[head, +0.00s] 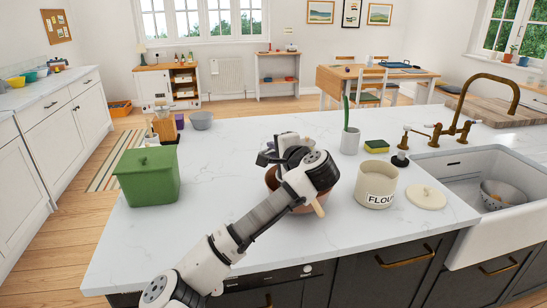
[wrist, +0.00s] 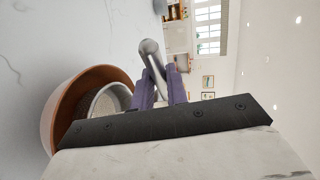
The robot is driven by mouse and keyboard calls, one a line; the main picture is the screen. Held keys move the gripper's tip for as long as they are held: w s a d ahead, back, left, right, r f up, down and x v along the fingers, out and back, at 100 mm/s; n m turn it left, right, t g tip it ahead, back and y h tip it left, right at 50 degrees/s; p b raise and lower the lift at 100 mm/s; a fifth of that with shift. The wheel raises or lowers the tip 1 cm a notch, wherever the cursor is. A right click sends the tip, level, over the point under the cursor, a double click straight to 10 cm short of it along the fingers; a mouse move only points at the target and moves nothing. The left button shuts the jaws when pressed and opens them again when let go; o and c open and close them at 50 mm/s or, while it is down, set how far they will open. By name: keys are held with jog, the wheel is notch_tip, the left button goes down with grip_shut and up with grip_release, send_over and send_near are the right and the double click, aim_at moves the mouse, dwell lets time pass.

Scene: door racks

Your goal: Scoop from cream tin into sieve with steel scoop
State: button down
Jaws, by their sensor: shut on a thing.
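The cream tin (head: 376,184), labelled FLOUR, stands open on the counter, its round lid (head: 426,197) lying to its right. My gripper (wrist: 163,82) is shut on the steel scoop (wrist: 150,52), whose grey metal handle shows between the purple fingers. My arm hides most of the gripper and scoop in the head view. A brown bowl (head: 271,178) stands left of the tin, partly behind my arm; it also shows in the wrist view (wrist: 62,108). A pale round rim with grey inside, likely the sieve (wrist: 105,102), sits within the bowl. Its contents are unclear.
A green lidded box (head: 148,176) stands at the counter's left. A grey bowl (head: 201,121) is farther back. A plant in a white pot (head: 349,141) and a sponge (head: 377,147) stand behind the tin. The sink (head: 478,190) is at right. The front left counter is clear.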

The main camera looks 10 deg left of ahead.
jog(key=shift+s+d+f+m+t+y+b, duration=0.15)
jog(key=shift+m+t+y+b, duration=0.45)
jog(key=shift+b, duration=1.25)
jog(key=shift+s+d+r+m+t+y+b, duration=0.1)
jog(key=shift+s+m+t+b, duration=0.25)
jog(key=shift+t+b, duration=1.05)
jog(key=shift+s+d+f+m+t+y+b, duration=0.15)
jog(key=shift+m+t+y+b, duration=0.3)
jog(key=shift+b, duration=1.8)
jog(key=m+t+b, duration=0.2)
jog(key=b, duration=0.2)
jog(key=m+t+h+b, duration=0.1)
jog(key=m+t+b, duration=0.1)
jog(key=b, duration=0.3)
jog(key=shift+d+r+t, duration=0.15)
jog(key=shift+d+t, duration=0.1)
jog(key=shift+d, duration=0.15)
jog(key=shift+r+m+t+h+b, duration=0.25)
jog(key=shift+m+t+h+b, duration=0.4)
jog(key=shift+m+b, duration=0.15)
jog(key=shift+s+d+f+b, duration=0.1)
jog(key=shift+f+b, duration=0.2)
jog(key=shift+b, duration=0.35)
jog(key=shift+f+m+t+b, duration=0.2)
jog(key=shift+m+t+b, duration=0.3)
jog(key=shift+b, duration=0.55)
